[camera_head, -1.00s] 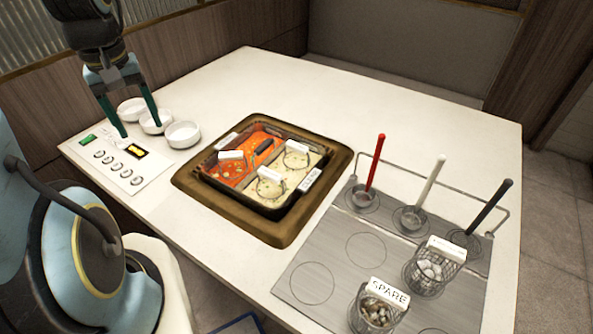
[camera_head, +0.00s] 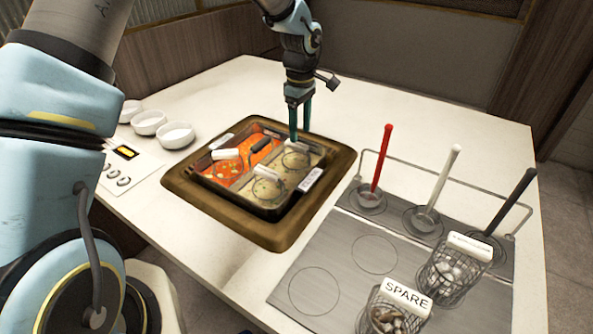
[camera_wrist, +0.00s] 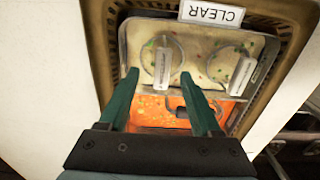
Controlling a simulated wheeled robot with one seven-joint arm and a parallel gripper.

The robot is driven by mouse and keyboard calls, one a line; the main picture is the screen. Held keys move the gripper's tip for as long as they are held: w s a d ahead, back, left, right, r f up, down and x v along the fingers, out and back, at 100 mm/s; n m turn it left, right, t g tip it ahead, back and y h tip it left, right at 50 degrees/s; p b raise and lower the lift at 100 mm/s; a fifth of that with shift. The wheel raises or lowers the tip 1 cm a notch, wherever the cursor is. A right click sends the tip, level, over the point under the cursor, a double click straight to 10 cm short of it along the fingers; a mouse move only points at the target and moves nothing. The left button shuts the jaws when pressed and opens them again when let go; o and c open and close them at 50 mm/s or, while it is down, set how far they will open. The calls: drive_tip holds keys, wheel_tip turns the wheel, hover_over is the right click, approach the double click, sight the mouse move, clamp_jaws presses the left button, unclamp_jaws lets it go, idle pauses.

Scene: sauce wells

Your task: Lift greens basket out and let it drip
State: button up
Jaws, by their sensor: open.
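The pot (camera_head: 181,178) is set in the counter, with red broth on one side and pale broth under a CLEAR label (camera_head: 310,180) on the other. Two wire baskets sit in the pale broth: the back one (camera_head: 295,160) and the front one (camera_head: 267,188). Their upright white tags are too small to read, so I cannot tell which is the greens basket. My gripper (camera_head: 299,134) is open above the back of the pale side. In the wrist view its fingers (camera_wrist: 159,74) spread either side of the back basket's white tag (camera_wrist: 162,66); contact is not visible.
A black handle (camera_head: 261,144) and a white tag (camera_head: 225,154) stand over the red broth. White bowls (camera_head: 175,135) are at the left. A drip tray (camera_head: 345,280) with ladles and a SPARE basket (camera_head: 395,310) is at the right. The back counter is clear.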

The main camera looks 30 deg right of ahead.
sight(296, 144)
drive_tip(key=shift+w+a+f+p, duration=0.15)
drive_tip(key=shift+f+p, duration=0.2)
drive_tip(key=shift+f, duration=0.7)
drive_tip(key=shift+w+a+f+p, duration=0.1)
drive_tip(key=shift+f+p, duration=0.25)
drive_tip(key=shift+f, duration=0.75)
drive_tip(key=shift+w+a+f+p, duration=0.15)
drive_tip(key=shift+f+p, duration=0.2)
drive_tip(key=shift+f, duration=0.7)
drive_tip(key=shift+s, duration=0.1)
clamp_jaws()
